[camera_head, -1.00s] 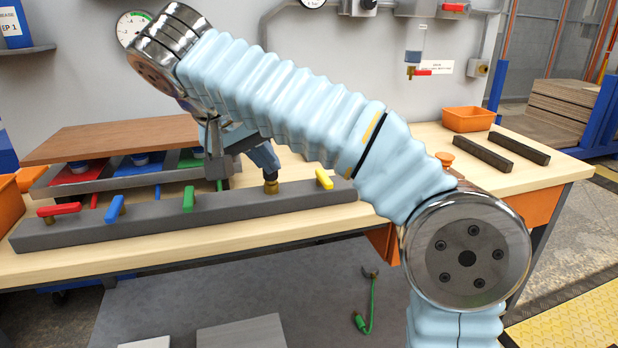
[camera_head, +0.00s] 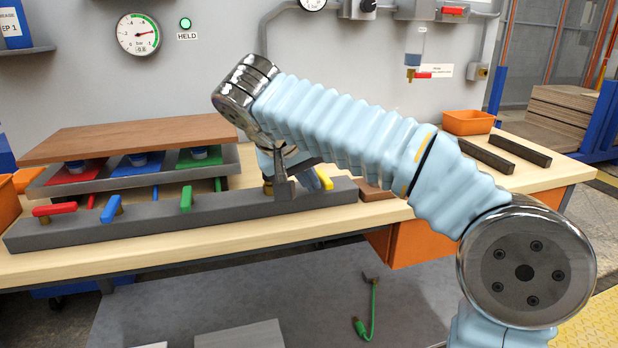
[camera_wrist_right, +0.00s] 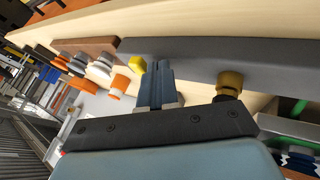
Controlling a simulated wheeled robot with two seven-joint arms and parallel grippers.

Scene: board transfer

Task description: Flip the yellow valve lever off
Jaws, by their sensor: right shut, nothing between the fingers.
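The yellow valve lever (camera_head: 325,179) stands near the right end of a long grey bar (camera_head: 150,222). In the right wrist view its yellow end (camera_wrist_right: 137,66) shows just left of my fingers. My right gripper (camera_head: 284,194) is shut and empty, with its fingers down at the bar, left of the yellow lever. In the right wrist view the shut fingers (camera_wrist_right: 155,72) are very close to the lever; I cannot tell whether they touch. A brass fitting (camera_wrist_right: 231,82) is on the fingers' other side. The lever's base is partly hidden. My left gripper is not in view.
Red (camera_head: 55,209), blue (camera_head: 111,208) and green (camera_head: 186,199) levers stand on the same bar. Behind them a brown board (camera_head: 130,138) rests above a grey tray. A gauge (camera_head: 138,34) and a lit green HELD lamp (camera_head: 186,23) are on the wall. An orange bin (camera_head: 468,122) stands back right.

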